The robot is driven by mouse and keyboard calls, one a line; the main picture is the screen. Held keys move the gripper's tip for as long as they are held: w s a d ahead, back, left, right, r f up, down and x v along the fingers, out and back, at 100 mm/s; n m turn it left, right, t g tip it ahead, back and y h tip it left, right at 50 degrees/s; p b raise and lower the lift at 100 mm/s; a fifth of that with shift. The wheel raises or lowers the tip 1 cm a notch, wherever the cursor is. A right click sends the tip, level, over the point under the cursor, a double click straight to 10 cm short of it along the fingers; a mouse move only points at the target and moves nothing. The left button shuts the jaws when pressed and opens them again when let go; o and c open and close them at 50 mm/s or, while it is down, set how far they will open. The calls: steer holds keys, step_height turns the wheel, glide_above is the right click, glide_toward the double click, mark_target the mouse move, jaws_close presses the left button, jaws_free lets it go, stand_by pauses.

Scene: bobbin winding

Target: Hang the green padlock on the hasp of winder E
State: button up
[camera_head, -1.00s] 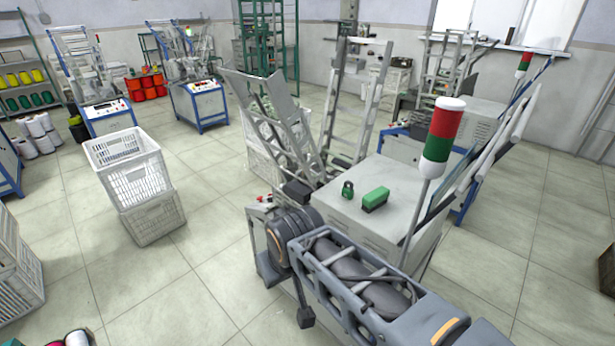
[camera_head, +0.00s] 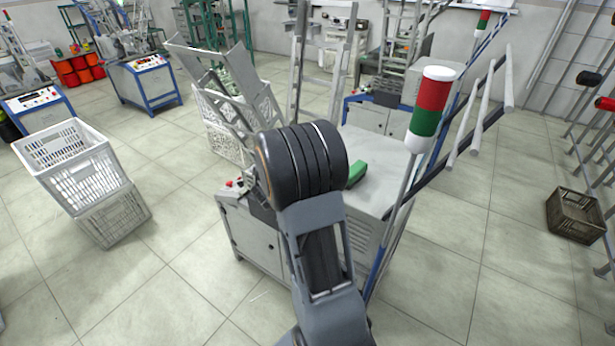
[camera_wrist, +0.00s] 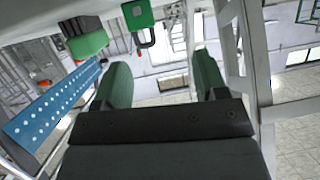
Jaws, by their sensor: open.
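The green padlock (camera_wrist: 138,14) shows at the top of the wrist view, its dark shackle (camera_wrist: 147,40) pointing down in the picture. My gripper (camera_wrist: 160,75) is open and empty, its two green-padded fingers apart. The padlock appears beyond the fingertips, nearer the left finger, and apart from them. The winder cabinet (camera_head: 385,160) stands behind my arm. I cannot make out the hasp or a letter E.
A red-green signal lamp (camera_head: 430,108) on a pole rises at right. A blue perforated bar (camera_wrist: 50,115) runs left of the fingers. Stacked white crates (camera_head: 75,170) stand left.

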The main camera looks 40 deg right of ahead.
steer(key=shift+m+g+h, duration=0.3)
steer(key=shift+g, duration=0.4)
steer(key=shift+s+f+b+x, duration=0.1)
steer(key=shift+s+b+x, duration=0.3)
steer(key=shift+x, duration=1.3)
steer(key=shift+s+f+b+x, duration=0.15)
steer(key=shift+b+x, duration=0.5)
steer(key=shift+x, duration=1)
steer(key=shift+s+b+x, duration=0.35)
steer(key=shift+b+x, duration=0.15)
steer(key=shift+x, duration=1.2)
steer(key=shift+d, duration=0.15)
steer(key=shift+c, duration=0.2)
steer(key=c, duration=1)
step_height(320, 180, up, 5)
steer(key=p, duration=0.5)
steer(key=shift+r, duration=0.15)
